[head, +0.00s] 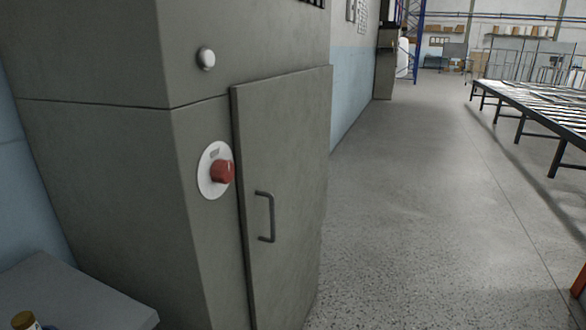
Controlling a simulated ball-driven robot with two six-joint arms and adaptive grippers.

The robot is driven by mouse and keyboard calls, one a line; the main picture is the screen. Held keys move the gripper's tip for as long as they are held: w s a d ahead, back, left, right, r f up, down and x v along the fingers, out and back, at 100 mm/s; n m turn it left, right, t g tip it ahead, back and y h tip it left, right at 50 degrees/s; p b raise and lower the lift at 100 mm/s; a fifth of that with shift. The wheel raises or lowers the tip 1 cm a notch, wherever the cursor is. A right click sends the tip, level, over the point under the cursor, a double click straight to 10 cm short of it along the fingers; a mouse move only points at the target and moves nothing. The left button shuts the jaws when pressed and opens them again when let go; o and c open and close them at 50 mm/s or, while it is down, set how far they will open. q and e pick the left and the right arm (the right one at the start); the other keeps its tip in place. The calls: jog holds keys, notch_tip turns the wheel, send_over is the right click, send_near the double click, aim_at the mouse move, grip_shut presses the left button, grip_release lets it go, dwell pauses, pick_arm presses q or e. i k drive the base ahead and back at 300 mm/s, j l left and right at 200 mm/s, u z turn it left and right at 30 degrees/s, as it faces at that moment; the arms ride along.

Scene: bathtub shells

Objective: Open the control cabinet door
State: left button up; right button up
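A grey-green control cabinet (130,150) fills the left side of the head view. Its door (295,150) is a flat panel on the right-hand face and looks shut. A dark U-shaped handle (270,217) stands upright near the door's left edge. Left of the door, a red knob (223,172) sits on a round white plate (208,183). A white round button (206,58) is higher up on the cabinet. Neither of my grippers shows in this view.
A grey box-like surface (75,290) with a small brown-capped item (24,320) is at the lower left. Open concrete floor (420,220) lies right of the cabinet. A long roller table (540,105) stands at the right. Shelving and benches are far back.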

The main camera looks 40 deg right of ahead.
aim_at(281, 123)
jog(key=z, duration=1.25)
